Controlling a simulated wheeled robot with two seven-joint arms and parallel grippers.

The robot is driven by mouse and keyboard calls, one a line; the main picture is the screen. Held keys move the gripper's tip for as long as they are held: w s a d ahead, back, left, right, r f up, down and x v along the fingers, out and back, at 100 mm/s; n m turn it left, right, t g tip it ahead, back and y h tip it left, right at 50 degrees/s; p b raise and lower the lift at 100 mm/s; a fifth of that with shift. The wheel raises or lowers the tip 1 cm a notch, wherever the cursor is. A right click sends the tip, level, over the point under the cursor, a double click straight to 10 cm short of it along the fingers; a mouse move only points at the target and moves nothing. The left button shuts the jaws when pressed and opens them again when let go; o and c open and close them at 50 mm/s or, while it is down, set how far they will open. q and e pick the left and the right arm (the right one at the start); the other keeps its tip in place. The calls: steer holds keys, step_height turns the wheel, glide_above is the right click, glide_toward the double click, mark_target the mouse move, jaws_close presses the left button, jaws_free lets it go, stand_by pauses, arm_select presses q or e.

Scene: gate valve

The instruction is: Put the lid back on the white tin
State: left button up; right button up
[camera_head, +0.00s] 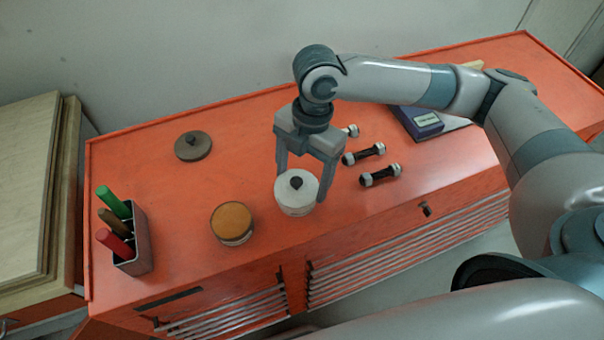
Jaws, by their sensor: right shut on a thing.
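The white tin (297,210) stands near the front edge of the red cabinet top. Its white lid (290,186), with a dark knob in the middle, sits on top of it and looks level; whether it is fully seated I cannot tell. My right gripper (302,187) points down over the tin, one finger on each side. It is shut on the lid, as far as the view shows. The near sides of the fingers partly cover the rim. My left gripper is not in view.
A pen holder (133,252) stands at far left. Several black-and-silver fittings (380,175) and a dark blue box (418,122) lie to the right.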

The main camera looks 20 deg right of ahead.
stand_by(0.4)
stand_by(0.3)
steer(key=o, duration=1.4)
steer(key=shift+c, duration=0.2)
steer(key=shift+r+p, duration=3.55)
steer(key=shift+p, duration=0.5)
jaws_close()
